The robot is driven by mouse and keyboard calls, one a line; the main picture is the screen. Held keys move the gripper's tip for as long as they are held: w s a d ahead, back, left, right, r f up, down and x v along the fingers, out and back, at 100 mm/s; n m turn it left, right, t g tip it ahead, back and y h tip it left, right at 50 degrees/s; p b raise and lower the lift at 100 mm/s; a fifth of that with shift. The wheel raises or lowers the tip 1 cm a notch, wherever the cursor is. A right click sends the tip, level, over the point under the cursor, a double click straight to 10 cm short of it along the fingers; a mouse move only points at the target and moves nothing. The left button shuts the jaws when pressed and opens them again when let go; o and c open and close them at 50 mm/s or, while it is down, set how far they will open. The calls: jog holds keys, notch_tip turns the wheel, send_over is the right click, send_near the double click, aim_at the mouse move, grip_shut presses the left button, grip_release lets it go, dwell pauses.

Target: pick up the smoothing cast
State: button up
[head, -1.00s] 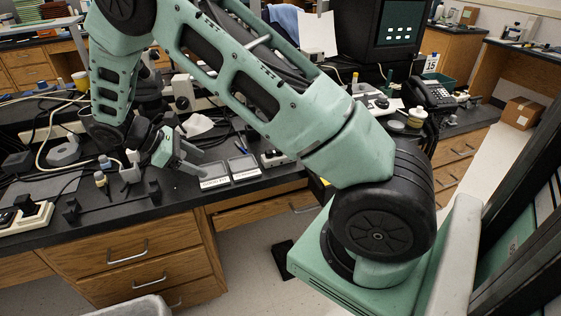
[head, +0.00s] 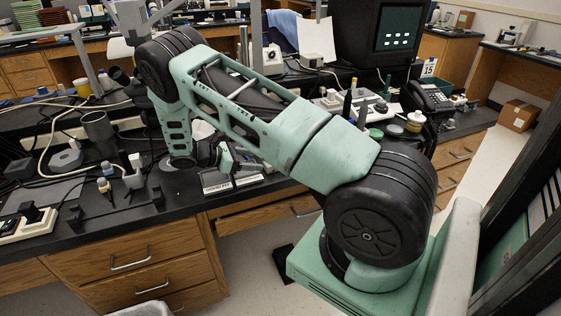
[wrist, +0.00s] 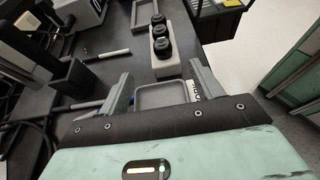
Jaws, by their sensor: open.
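I cannot pick out the smoothing cast for certain. A pale lump (head: 203,131), which could be a cast, shows on the bench behind my arm in the head view, partly hidden. My gripper (head: 228,158) is low over the bench near its front edge. In the wrist view my gripper (wrist: 160,76) is open, with its two grey fingers apart and nothing held between them. A shallow grey tray (wrist: 160,86) shows between and below the fingers. It looks empty. A label stands at its right side, partly hidden by the right finger.
A pale block with black knobs (wrist: 163,45) stands beyond the tray in the wrist view. Small bottles (head: 106,178) and a dark rack (head: 112,209) stand on the bench to the left. A dark cylinder (head: 98,127) stands farther back. The bench's front edge is close.

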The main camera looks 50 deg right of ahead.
jog(key=p+x, duration=0.1)
jog(key=x, duration=0.5)
jog(key=shift+s+a+r+p, duration=0.1)
jog(key=shift+s+a+p, duration=0.05)
jog(key=shift+s+p, duration=0.25)
jog(key=c, duration=1.2)
